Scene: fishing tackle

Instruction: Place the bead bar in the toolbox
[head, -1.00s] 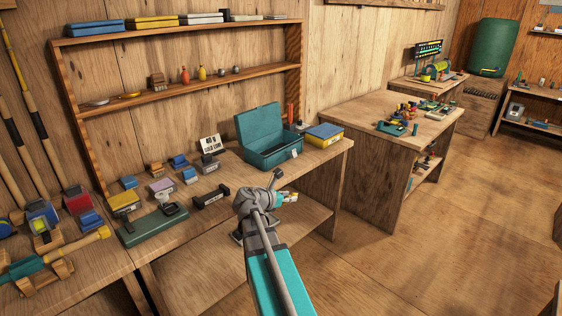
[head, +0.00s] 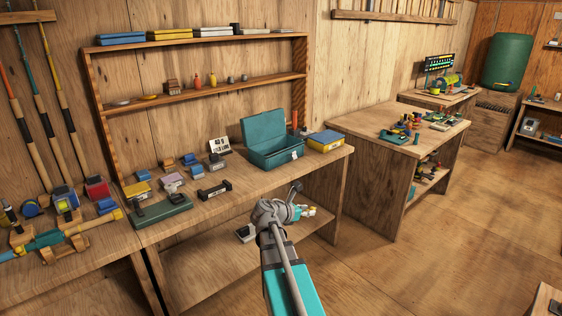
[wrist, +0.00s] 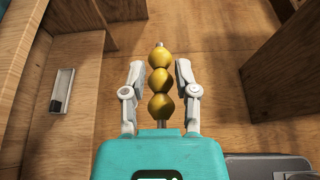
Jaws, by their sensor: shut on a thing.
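The toolbox (head: 278,157) is a teal case on the workbench in the head view, with its lid raised at the back. My gripper (head: 306,210) is in front of the bench's front edge, below and to the right of the toolbox, apart from it. In the wrist view my gripper (wrist: 160,72) is shut on the bead bar (wrist: 160,79), a thin rod with yellow rounded beads in a row. The fingers flank the beads. The toolbox is not recognisable in the wrist view, and its inside is mostly hidden in the head view.
A yellow and blue box (head: 325,141) stands just right of the toolbox. A black bar-shaped item (head: 214,190) and small boxes lie to its left. The bench (head: 240,184) has bare wood in front of the toolbox. A second table (head: 370,126) stands to the right, with open floor before it.

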